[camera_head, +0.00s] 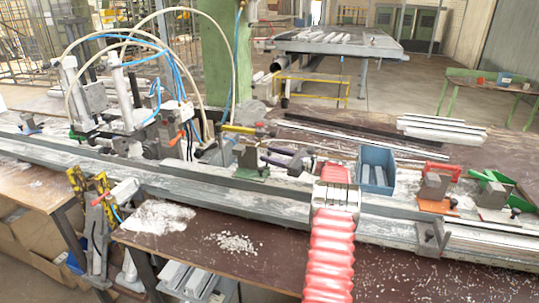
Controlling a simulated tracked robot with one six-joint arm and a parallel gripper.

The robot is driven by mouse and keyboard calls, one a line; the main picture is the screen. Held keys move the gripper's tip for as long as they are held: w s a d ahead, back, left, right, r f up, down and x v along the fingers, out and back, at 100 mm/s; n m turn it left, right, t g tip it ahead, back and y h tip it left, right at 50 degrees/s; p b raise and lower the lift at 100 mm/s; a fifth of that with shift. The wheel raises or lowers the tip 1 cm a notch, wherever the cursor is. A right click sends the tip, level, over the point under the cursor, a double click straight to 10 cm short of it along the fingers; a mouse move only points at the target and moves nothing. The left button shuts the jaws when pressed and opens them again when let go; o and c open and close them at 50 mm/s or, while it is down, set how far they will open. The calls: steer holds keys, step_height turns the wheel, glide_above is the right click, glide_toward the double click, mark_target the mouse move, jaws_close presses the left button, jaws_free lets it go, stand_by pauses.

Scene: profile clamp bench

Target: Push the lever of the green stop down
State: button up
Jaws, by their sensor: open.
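The green stop (492,196) is at the far right of the bench, a grey block with a green lever (492,177) at its top. The lever looks slanted; its exact angle is hard to tell at this size. My gripper (267,157) is at the centre, dark and small, with its open fingers pointing left. It appears empty. It is well to the left of the green stop, with a blue bin and a red-levered stop between them. My red ribbed arm rises from the bottom edge and hides part of the bench rail.
The red-levered stop (435,187) stands just left of the green one. A blue bin (376,168) is right of my arm. A yellow-levered stop (249,160) is beside my gripper. Machine heads with hoses (120,110) stand left. Metal profiles (442,130) lie behind.

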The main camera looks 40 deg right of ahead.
steer(key=shift+x, duration=0.8)
steer(key=shift+c, duration=0.3)
